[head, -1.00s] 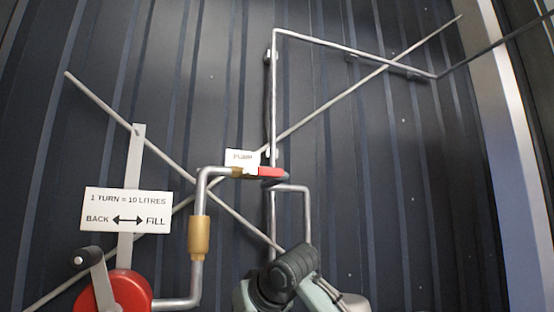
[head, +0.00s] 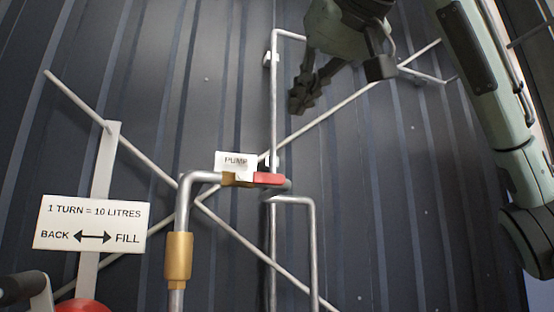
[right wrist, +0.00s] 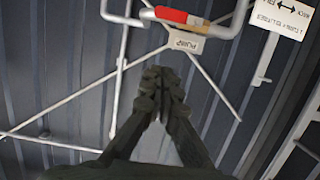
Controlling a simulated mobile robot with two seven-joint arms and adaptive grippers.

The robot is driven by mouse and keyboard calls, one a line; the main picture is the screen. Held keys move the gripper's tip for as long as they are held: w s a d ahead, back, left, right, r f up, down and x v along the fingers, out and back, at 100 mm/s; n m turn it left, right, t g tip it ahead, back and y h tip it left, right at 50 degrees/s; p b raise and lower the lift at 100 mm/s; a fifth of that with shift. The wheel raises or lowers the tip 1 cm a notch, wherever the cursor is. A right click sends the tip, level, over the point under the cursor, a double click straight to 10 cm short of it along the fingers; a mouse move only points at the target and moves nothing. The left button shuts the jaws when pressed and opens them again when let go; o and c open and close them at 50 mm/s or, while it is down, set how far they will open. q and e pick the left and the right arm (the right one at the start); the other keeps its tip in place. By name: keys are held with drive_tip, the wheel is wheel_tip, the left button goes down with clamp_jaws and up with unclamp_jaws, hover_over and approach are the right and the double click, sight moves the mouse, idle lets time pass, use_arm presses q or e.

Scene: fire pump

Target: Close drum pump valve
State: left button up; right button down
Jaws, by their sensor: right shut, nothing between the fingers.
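The drum pump valve has a red lever (head: 269,179) lying level along the pipe, beside a brass body (head: 237,179). A white tag marked PUMP (head: 235,161) sits just above it. My right gripper (head: 301,97) is shut and empty, above and slightly right of the lever, clear of it. In the right wrist view the shut fingertips (right wrist: 161,82) point toward the PUMP tag (right wrist: 184,41), with the red lever (right wrist: 172,15) beyond it near the top edge. My left gripper is not in view.
Grey pipes (head: 273,110) run up the dark ribbed wall, with crossing diagonal rods (head: 330,117). A sign about turns and litres (head: 92,225) is at lower left, above a red pump wheel (head: 82,306). The wall right of the valve is mostly clear.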

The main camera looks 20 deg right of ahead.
drive_tip(key=shift+w, duration=0.1)
drive_tip(key=p, duration=0.2)
hover_over(261, 178)
drive_tip(key=s+d, duration=0.2)
wheel_tip(261, 178, down, 3)
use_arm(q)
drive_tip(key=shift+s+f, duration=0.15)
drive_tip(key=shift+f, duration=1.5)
use_arm(e)
drive_tip(key=shift+w+d+f, duration=0.1)
drive_tip(key=shift+f, duration=1.6)
drive_tip(key=shift+w+f, duration=0.1)
